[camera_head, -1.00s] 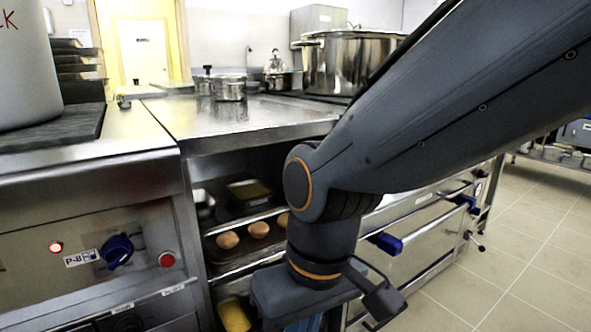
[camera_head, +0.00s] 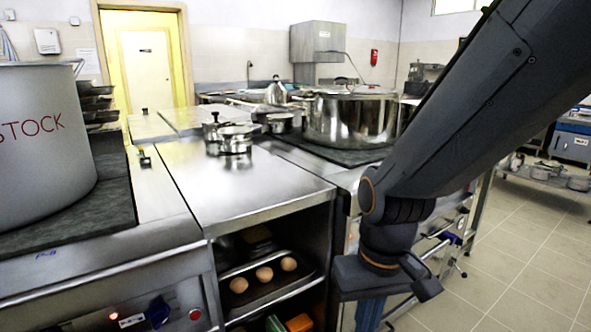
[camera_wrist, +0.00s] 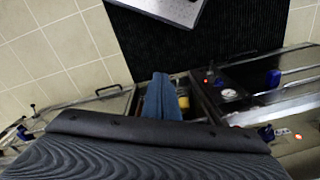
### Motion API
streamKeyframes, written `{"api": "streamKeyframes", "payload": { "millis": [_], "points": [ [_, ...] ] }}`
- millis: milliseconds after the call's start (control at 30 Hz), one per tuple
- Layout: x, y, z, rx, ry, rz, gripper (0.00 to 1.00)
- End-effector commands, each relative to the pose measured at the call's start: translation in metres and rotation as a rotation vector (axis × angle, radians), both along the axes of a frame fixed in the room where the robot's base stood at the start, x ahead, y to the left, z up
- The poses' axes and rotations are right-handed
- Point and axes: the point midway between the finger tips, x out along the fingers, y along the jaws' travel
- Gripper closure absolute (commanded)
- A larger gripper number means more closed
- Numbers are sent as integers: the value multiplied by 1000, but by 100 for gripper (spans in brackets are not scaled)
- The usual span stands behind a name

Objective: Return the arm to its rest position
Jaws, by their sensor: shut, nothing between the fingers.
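My arm reaches down from the upper right in the head view, bent at a joint. My gripper (camera_head: 370,316) hangs below the dark wrist body, with its blue fingers partly cut off by the bottom edge. The wrist view shows the blue fingers (camera_wrist: 163,98) together, shut with nothing held. The gripper is in front of the counter's right side, to the right of the open shelf with eggs.
A large pot marked STOCK (camera_head: 45,150) stands on the left. A steel stockpot (camera_head: 350,120) and smaller pots (camera_head: 230,140) stand on the counters. Eggs (camera_head: 264,273) lie on a tray in the open shelf. The tiled floor (camera_head: 500,250) at right is clear.

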Motion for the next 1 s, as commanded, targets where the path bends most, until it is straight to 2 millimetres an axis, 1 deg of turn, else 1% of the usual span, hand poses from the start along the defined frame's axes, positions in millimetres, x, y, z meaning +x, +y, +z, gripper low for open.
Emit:
{"api": "streamKeyframes", "payload": {
  "millis": [33, 100, 300, 500, 700, 1000],
  "points": [
    [-4, -8, 17, -4, 4, -21, 100],
    [-6, -18, 30, -9, 8, -46, 100],
    [-13, -46, 65, -24, 16, -115, 100],
    [-19, -68, 89, -33, 23, -169, 100],
    [-22, -77, 96, -37, 27, -190, 100],
    [-22, -77, 95, -37, 27, -191, 100]
  ]
}}
